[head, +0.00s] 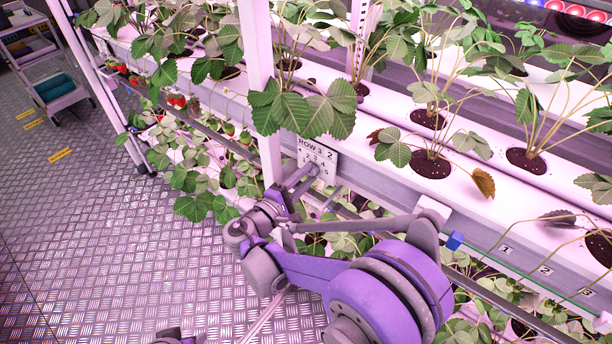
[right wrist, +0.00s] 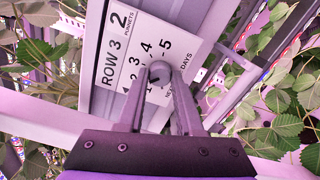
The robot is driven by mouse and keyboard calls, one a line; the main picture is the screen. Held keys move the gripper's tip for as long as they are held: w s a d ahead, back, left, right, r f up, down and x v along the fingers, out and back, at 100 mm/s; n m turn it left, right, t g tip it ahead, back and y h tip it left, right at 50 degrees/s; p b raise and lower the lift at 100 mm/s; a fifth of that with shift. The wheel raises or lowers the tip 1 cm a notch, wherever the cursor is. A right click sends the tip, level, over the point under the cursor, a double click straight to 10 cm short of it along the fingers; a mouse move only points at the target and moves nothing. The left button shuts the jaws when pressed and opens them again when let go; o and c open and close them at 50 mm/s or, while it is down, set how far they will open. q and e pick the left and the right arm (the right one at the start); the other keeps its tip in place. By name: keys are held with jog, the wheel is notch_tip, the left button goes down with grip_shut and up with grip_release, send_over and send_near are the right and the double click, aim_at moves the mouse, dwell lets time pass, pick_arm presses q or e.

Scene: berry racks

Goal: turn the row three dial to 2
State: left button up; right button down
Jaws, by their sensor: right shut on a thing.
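The row three dial sits on a white plate (head: 318,155) marked "ROW 3", fixed at the post on the front of the rack; the plate also shows in the right wrist view (right wrist: 117,52). The dial's round grey knob (right wrist: 161,72) has a dark mark on its face. Numbers from 1 to 5 surround it, partly covered by the fingers; I cannot tell which one the mark meets. My right gripper (head: 304,180) is shut on the knob, with one finger on each side of it in the wrist view (right wrist: 160,82). My left gripper is not clearly seen.
A white post (head: 258,85) rises just left of the plate. The planting trough (head: 470,205) holds strawberry plants, with leaves hanging close above the plate. More plants grow below. The metal floor (head: 110,240) at left is clear, with a cart (head: 45,70) farther back.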

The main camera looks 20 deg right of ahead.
jog(key=shift+m, duration=0.6)
jog(key=c, duration=0.6)
grip_release()
jog(key=v, duration=1.1)
jog(key=shift+d, duration=0.1)
